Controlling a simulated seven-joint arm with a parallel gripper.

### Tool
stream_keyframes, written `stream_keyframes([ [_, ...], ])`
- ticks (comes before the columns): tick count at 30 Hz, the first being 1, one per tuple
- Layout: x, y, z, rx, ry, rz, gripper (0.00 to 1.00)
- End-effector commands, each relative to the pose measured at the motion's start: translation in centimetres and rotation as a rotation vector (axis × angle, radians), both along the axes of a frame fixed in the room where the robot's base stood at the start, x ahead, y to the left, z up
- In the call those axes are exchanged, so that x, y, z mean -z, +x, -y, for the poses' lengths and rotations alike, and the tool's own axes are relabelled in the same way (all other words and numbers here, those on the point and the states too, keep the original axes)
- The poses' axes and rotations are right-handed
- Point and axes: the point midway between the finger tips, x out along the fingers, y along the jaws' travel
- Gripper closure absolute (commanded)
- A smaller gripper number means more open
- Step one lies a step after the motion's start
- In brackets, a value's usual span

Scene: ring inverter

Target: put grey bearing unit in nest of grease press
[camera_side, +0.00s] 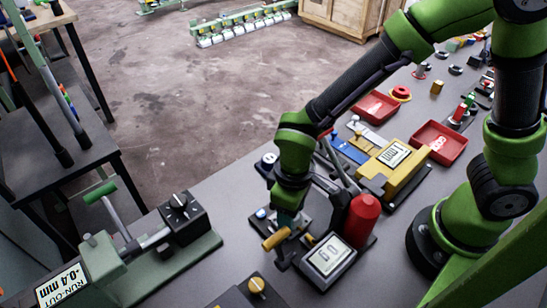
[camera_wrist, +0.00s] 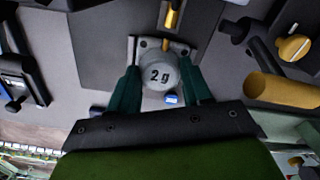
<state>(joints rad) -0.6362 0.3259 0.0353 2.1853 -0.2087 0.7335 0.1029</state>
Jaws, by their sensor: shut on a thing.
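In the side view my gripper (camera_side: 287,226) points down beside a red canister (camera_side: 363,218) and a tilted display (camera_side: 329,256), which look like parts of the grease press. The bearing unit is not clearly visible there. The nest is not clearly visible.
A gold cylindrical handle (camera_side: 276,239) is close to the gripper; it also shows in the wrist view (camera_wrist: 283,90). A yellow knob (camera_side: 257,285) is in front. A green run-out gauge (camera_side: 105,257) stands left. Red trays (camera_side: 439,142) and a yellow device (camera_side: 395,172) stand behind right.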

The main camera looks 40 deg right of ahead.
Motion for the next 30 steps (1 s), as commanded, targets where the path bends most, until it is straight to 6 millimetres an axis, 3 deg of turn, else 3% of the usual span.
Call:
stream_keyframes([
  [12, 0.5, 0.1, 0.0, -0.001, 0.001, 0.002, 1.0],
  [13, 0.6, 0.0, 0.0, -0.001, 0.0, 0.0, 0.5],
  [17, 0.6, 0.0, 0.0, 0.0, 0.0, 0.0, 0.3],
  [18, 0.6, 0.0, 0.0, 0.0, 0.0, 0.001, 0.26],
  [26, 0.5, 0.1, 0.0, -0.001, 0.001, 0.002, 0.26],
  [30, -0.8, 0.2, -0.1, 0.0, 0.003, 0.005, 0.26],
])
